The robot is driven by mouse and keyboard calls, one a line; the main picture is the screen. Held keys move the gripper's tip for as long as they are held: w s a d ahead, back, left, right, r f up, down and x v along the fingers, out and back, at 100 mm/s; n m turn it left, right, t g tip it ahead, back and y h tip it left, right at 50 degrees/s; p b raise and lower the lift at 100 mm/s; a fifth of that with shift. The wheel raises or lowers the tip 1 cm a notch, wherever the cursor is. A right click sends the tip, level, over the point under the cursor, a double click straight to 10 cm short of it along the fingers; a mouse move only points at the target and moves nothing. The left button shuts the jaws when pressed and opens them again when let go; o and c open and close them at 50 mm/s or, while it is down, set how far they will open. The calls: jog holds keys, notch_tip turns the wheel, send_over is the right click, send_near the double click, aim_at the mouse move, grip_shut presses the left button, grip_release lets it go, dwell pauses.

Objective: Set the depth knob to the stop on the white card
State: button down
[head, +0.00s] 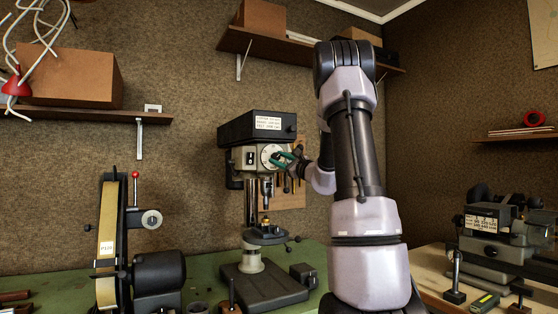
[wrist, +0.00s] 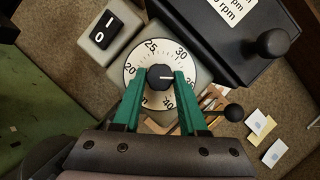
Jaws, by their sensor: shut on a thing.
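The depth knob (wrist: 158,79) is black and round, at the centre of a white dial on the drill press. My gripper (wrist: 160,84) has its green fingers on either side of the knob and is shut on it. The knob's white pointer line points right, past the 30, toward a mark partly hidden by the right finger. On the dial (wrist: 150,54), 20, 25 and 30 show; the lower numbers are partly covered. A white card (head: 268,123) with printed lines is on the press's black top; its text is too small to read. Its corner in the wrist view (wrist: 236,8) shows "rpm".
A switch (wrist: 107,29) marked I and 0 sits left of the dial. A black ball handle (wrist: 234,112) is at its lower right. Two small white cards (wrist: 260,125) lie beyond that handle. A belt grinder (head: 108,240) stands left on the green bench.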

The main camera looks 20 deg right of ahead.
jog(key=shift+f, duration=0.1)
jog(key=shift+c, duration=2.2)
grip_release()
jog(key=v, duration=1.1)
jog(key=shift+w, duration=0.1)
